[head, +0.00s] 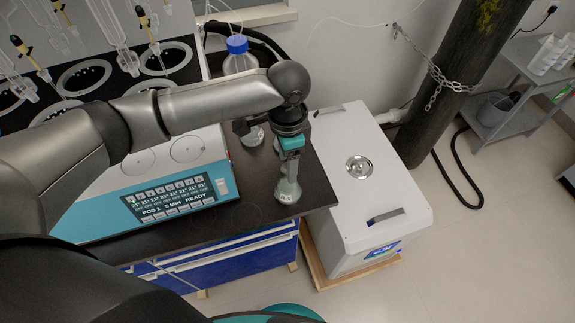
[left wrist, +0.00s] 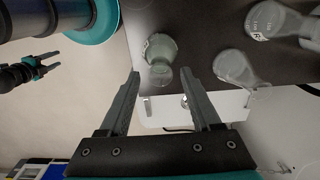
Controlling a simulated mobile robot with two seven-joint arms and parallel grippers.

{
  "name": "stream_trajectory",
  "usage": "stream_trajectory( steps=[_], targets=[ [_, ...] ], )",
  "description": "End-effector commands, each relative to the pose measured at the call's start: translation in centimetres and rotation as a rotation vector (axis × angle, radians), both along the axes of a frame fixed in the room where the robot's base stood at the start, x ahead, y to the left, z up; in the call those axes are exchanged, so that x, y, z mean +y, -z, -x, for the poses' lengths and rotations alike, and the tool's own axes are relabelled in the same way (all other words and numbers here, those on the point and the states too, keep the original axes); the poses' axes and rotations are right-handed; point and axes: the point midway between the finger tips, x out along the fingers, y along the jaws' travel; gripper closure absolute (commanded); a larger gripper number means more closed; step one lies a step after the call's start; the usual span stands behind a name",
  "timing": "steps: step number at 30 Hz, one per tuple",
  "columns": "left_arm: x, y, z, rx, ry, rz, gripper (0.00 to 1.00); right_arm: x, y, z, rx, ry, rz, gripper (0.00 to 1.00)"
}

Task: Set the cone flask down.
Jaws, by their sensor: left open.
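The cone flask (head: 288,189), with greenish-grey liquid and a white label, stands upright on the black bench top near its front right corner. My left gripper (head: 291,158) is just above it, at its neck. In the left wrist view the left gripper (left wrist: 162,76) is open, its fingers apart on either side of the flask's mouth and not touching it. The flask (left wrist: 158,48) lies just beyond the fingertips there. My right gripper (left wrist: 52,60) shows small at the left of the left wrist view, its fingers apart, holding nothing.
Other clear flasks (left wrist: 234,68) stand nearby on the bench (left wrist: 200,20). A blue-capped bottle (head: 238,58) stands behind my arm. The teal heating unit (head: 168,203) is left of the flask. A white box (head: 370,215) stands right of the bench, past its edge.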

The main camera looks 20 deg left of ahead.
Motion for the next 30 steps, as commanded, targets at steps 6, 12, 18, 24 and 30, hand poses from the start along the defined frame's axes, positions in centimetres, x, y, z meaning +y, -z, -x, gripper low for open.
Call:
stream_trajectory(
  steps=[6,12,18,24,30],
  targets=[
    [0.0,-5.2,-0.1,-0.004,0.001,0.001,0.35,0.0,-1.2,0.0,0.0,0.0,0.0,0.5],
    [0.0,-8.2,-0.1,-0.001,0.0,0.0,0.35,0.0,-1.6,0.0,0.0,0.0,0.0,0.5],
    [0.0,-9.1,0.0,0.0,0.0,0.0,0.35,0.0,-1.7,0.0,0.0,0.0,0.0,0.5],
    [0.0,-9.1,0.0,0.0,0.0,0.0,0.35,0.0,-1.7,0.0,0.0,0.0,0.0,0.5],
    [0.0,-9.1,0.0,0.001,0.0,0.001,0.35,0.0,-1.7,0.0,0.0,0.0,0.0,0.5]
  ],
)
